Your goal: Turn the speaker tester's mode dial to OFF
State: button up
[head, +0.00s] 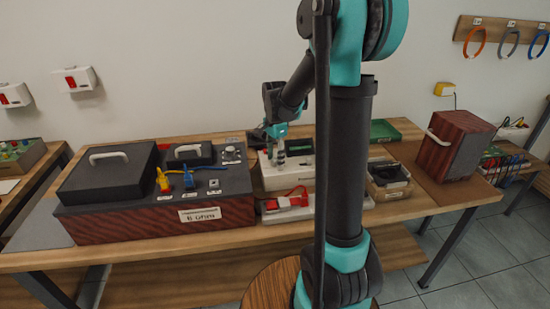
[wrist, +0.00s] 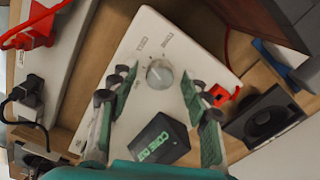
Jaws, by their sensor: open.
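The speaker tester is a white box (wrist: 126,58) with a round grey mode dial (wrist: 159,73) on its top face. Two small labels stand beyond the dial, too blurred to read surely. A dark display (wrist: 160,138) with green characters sits on the near part of the face. My gripper (wrist: 159,80) is open, its fingers on either side of the dial, with a visible gap on both sides. I cannot tell the dial's pointer direction. In the head view the tester (head: 270,178) stands mid-table, with my gripper (head: 277,148) over it, partly hiding its top.
A large dark red box with a black top (head: 150,222) stands left of the tester. A red-and-white item (head: 290,199) lies in front. A red piece (wrist: 219,95) sits beside the right finger.

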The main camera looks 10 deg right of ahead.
grip_shut()
jog(key=shift+n, duration=0.5)
jog(key=n, duration=1.3)
jog(key=shift+n, duration=2.2)
